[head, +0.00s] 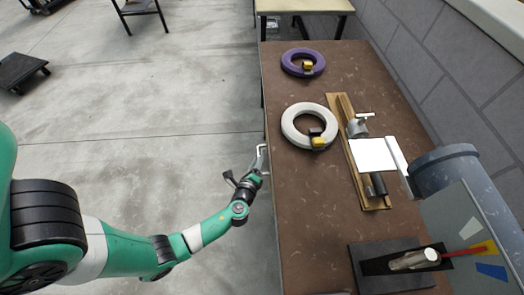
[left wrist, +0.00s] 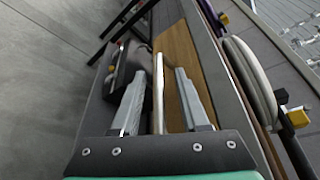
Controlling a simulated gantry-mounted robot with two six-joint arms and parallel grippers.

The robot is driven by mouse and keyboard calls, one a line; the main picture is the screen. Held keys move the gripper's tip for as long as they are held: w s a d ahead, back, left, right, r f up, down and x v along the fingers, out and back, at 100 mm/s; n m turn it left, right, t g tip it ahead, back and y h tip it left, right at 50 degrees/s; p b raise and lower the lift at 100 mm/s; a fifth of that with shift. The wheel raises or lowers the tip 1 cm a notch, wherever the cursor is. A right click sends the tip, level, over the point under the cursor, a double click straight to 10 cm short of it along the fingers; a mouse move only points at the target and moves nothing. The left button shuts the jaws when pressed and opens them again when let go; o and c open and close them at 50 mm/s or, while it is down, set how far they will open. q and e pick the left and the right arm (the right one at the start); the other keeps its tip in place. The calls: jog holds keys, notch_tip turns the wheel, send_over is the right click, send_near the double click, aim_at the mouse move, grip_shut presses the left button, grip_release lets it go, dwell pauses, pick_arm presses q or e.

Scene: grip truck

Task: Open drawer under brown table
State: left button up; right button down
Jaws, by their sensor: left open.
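The brown table (head: 305,190) runs along the right half of the head view. My left gripper (head: 258,168) is at its left edge, at the side under the top. In the left wrist view its two grey fingers (left wrist: 160,104) are apart, with a pale bar-like handle (left wrist: 158,92) standing between them. A gap shows on each side of the handle, and I cannot tell whether either finger touches it. A brown wooden drawer front (left wrist: 180,62) lies behind the handle. Whether the drawer is ajar cannot be told. My right gripper is in neither view.
A purple ring-shaped coil (head: 291,56) and a white one (head: 289,125) lie on the table. Wooden planks (head: 349,150), a white plate (head: 373,155) and a dark tray (head: 372,283) are at the right. A block wall (head: 430,60) stands behind.

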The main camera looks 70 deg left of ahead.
pick_arm(q)
jog(key=shift+w+a+f, duration=0.15)
jog(key=shift+w+a, duration=0.3)
jog(key=shift+a, duration=0.1)
jog(key=shift+d, duration=0.1)
jog(key=shift+s, duration=0.1)
jog(key=shift+c, duration=0.2)
grip_shut()
dwell(0.7)
